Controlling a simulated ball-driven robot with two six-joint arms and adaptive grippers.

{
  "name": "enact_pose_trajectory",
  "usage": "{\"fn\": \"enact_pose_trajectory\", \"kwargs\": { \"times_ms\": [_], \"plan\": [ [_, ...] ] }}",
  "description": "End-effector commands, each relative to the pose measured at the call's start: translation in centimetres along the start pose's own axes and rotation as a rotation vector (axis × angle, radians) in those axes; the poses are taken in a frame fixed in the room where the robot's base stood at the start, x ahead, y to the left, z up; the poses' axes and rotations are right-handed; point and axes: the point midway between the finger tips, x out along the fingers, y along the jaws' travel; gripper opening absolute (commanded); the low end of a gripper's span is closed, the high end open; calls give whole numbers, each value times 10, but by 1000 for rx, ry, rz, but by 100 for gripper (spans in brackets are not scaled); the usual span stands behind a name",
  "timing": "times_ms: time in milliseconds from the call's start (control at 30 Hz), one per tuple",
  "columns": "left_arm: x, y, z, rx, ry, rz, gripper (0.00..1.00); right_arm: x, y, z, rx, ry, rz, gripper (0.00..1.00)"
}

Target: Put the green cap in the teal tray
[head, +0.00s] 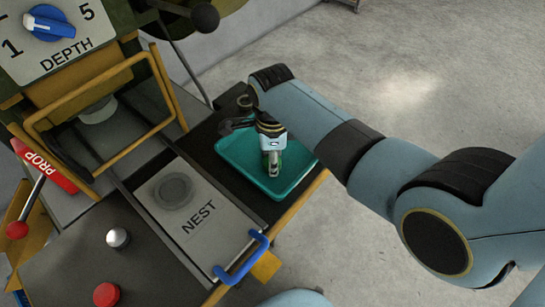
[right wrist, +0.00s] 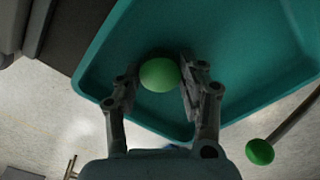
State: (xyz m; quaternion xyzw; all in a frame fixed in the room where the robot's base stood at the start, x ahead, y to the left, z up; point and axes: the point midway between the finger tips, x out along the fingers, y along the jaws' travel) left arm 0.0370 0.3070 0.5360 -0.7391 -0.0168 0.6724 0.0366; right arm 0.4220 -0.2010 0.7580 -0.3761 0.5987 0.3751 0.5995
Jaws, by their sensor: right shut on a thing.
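The green cap (right wrist: 159,75) is round and sits between the two fingers of my right gripper (right wrist: 157,88) in the right wrist view. The gripper is shut on it. In the head view my right gripper (head: 272,170) points down over the teal tray (head: 236,158), inside its rim. The tray also fills much of the right wrist view (right wrist: 250,60). The gripper mostly hides the cap in the head view. I cannot tell whether the cap touches the tray floor. My left gripper is not in view.
Left of the tray is a grey plate marked NEST (head: 200,222) with a blue handle (head: 241,258). A yellow frame (head: 100,105) and a red PROP lever (head: 45,168) stand farther left. A green knob (right wrist: 260,152) on a rod shows beside the tray in the right wrist view.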

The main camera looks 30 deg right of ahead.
Motion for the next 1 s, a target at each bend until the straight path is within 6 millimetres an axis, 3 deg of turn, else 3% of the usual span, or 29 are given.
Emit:
{"fn": "enact_pose_trajectory", "kwargs": {
  "times_ms": [67,100,267,633,1000],
  "plan": [
    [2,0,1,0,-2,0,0,3,0,0,0,1,1,7],
    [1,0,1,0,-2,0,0,3,0,0,0,1,1,43],
    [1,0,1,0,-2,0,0,3,0,0,0,1,1,64],
    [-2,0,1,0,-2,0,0,-6,0,0,0,0,-1,64],
    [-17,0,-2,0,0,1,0,-84,-1,0,0,-1,-3,64]
  ]
}}
